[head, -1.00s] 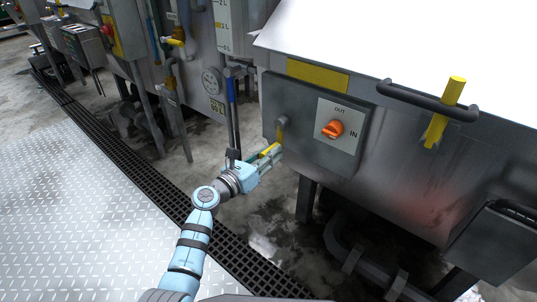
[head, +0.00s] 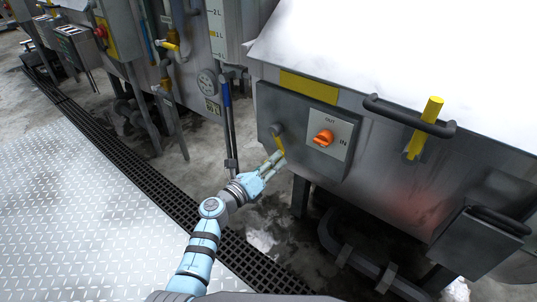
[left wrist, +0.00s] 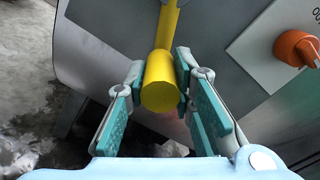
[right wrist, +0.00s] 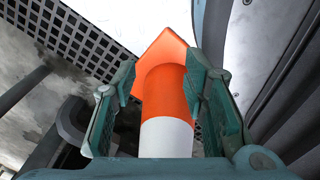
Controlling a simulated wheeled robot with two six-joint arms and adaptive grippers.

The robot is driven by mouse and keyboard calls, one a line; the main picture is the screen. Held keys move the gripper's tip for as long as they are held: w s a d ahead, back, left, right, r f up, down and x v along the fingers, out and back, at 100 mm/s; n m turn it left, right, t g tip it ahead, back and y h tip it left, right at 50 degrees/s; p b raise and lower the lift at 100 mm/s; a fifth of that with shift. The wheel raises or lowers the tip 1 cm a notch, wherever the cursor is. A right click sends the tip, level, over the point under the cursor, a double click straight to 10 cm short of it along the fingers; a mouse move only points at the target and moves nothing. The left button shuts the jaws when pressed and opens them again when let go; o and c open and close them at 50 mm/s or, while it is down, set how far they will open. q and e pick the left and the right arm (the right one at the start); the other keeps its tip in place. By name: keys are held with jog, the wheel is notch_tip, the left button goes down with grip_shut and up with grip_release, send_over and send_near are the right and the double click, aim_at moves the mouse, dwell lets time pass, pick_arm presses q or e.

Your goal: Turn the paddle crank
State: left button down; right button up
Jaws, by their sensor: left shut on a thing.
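The yellow paddle crank (head: 281,147) hangs down from a grey hub (head: 277,129) on the dark panel of the near tank. My left gripper (head: 273,167) is at the crank's lower end. In the left wrist view, the yellow crank handle (left wrist: 160,84) lies end-on between the fingers of my left gripper (left wrist: 160,95), which is shut on it. My right gripper (right wrist: 160,90) is outside the head view. In its wrist view, an orange and white piece (right wrist: 166,100) shows between the fingers; whether they grip it is unclear.
An orange OUT/IN switch (head: 323,138) sits right of the crank on a pale plate. A black bar (head: 400,117) and a yellow grip (head: 428,113) stick out farther right. A blue-and-black upright (head: 228,110) stands left of the crank. A floor grate (head: 130,160) runs below.

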pick_arm(q)
jog(key=shift+s+d+r+n+p, duration=0.3)
jog(key=shift+d+n+p, duration=0.1)
jog(key=shift+n+p, duration=0.45)
jog(key=c, duration=1.4)
grip_release()
jog(key=shift+f, duration=0.1)
jog(key=shift+o, duration=0.2)
jog(key=v, duration=1.2)
